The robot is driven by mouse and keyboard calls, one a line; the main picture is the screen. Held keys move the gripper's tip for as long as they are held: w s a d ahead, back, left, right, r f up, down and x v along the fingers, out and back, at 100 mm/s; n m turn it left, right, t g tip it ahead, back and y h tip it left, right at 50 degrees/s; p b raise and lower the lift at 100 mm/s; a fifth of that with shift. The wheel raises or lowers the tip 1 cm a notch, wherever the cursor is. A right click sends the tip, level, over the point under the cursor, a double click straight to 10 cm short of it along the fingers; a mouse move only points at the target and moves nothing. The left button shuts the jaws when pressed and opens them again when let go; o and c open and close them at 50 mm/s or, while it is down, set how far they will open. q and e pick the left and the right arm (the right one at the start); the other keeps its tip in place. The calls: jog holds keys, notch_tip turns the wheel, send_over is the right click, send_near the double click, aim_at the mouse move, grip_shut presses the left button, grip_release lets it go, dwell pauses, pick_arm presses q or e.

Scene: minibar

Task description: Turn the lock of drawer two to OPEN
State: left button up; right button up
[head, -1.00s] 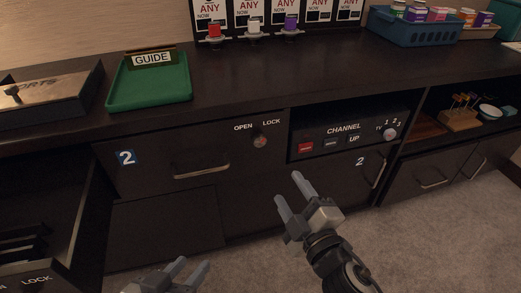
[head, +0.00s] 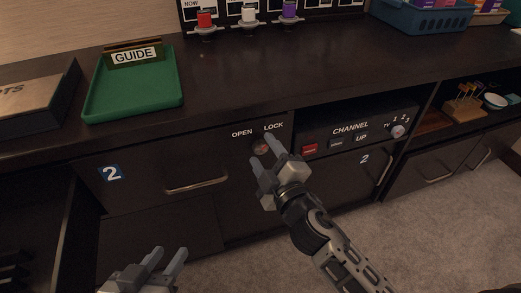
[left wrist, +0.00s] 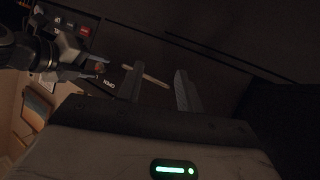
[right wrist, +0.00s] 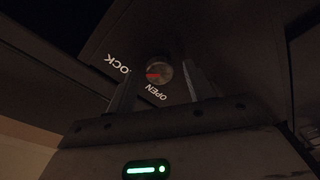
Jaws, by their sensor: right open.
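Drawer two (head: 140,190) is closed, with a blue "2" label (head: 110,173) and a bar handle (head: 197,184). Its round lock knob (head: 261,149) sits at the upper right of the front, below the words OPEN and LOCK. In the right wrist view the knob (right wrist: 160,72) shows a red mark on its left part, nearer the K of LOCK. My right gripper (head: 260,152) is open, its fingertips around or just in front of the knob; contact cannot be told. My left gripper (head: 168,253) is open and empty, low in front of the cabinet.
A channel panel (head: 350,140) with buttons and a dial is right of the lock. A green GUIDE tray (head: 130,100) stands on the counter above. An open compartment or drawer (head: 30,220) lies at the far left.

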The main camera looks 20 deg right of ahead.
jog(key=c, duration=1)
jog(key=shift+o, duration=0.2)
